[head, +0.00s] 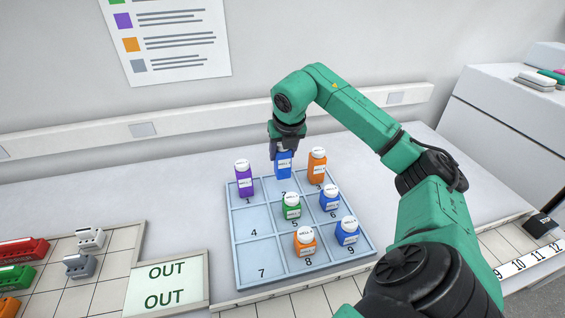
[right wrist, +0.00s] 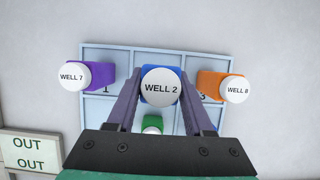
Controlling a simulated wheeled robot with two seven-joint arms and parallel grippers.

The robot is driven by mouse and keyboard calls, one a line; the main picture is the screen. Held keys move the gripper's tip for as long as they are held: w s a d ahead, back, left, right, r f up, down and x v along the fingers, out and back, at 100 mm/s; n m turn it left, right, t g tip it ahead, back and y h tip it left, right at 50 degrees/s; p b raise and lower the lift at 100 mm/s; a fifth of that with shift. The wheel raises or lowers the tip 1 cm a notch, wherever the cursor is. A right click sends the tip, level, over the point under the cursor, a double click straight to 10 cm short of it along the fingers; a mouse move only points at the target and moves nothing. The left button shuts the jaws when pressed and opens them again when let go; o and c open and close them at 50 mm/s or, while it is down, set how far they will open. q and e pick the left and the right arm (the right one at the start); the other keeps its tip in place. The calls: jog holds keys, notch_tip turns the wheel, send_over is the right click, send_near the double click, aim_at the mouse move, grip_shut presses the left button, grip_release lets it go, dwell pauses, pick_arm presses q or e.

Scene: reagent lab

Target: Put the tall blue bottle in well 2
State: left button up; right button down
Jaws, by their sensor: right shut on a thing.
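The tall blue bottle (head: 284,166) has a white cap that reads WELL 2 in the right wrist view (right wrist: 160,88). My right gripper (head: 286,148) is shut on it from above, with a finger on each side. The bottle is upright at well 2 of the pale blue numbered rack (head: 256,247), in the back row between wells 1 and 3. Whether its base touches the well floor I cannot tell. My left gripper is not in view.
A purple bottle (head: 243,180) stands in well 1 and an orange bottle (head: 317,167) in well 3, close on both sides. A green bottle (head: 291,209) stands in front, in well 5. Wells 4 and 7 are empty. An OUT sign (head: 166,285) lies left of the rack.

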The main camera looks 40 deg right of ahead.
aim_at(281, 163)
jog(key=f, duration=0.4)
jog(key=shift+a, duration=0.25)
jog(key=shift+d+f, duration=0.1)
jog(key=shift+c, duration=1.4)
grip_release()
jog(key=shift+r, duration=0.2)
jog(key=v, duration=1.2)
